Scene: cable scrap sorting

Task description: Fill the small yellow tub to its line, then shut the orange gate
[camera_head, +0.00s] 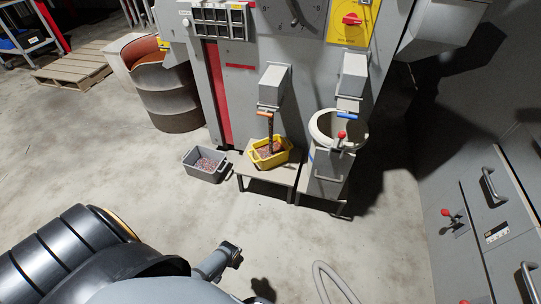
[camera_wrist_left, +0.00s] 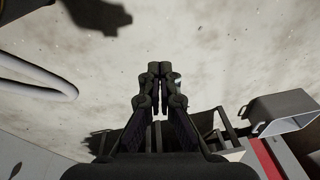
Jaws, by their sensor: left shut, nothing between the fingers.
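The small yellow tub (camera_head: 284,157) sits on a low stand below the left chute (camera_head: 272,87). Brown granules lie in it, and a brown stream (camera_head: 270,130) runs from the chute down into it. The fill line cannot be made out. The orange gate handle (camera_head: 264,114) shows at the chute's mouth, above the tub. My left gripper (camera_head: 233,256) is low in the foreground, well apart from the tub and gate. In the left wrist view its fingers (camera_wrist_left: 160,70) are together and empty over bare floor. My right gripper is not in view.
A second chute with a blue handle (camera_head: 347,116) stands over a pale round bucket (camera_head: 322,133). A grey bin (camera_head: 203,176) with granules is on the floor left of the stand. A pale hose (camera_head: 318,268) lies at front; drawers line the right. Floor between is clear.

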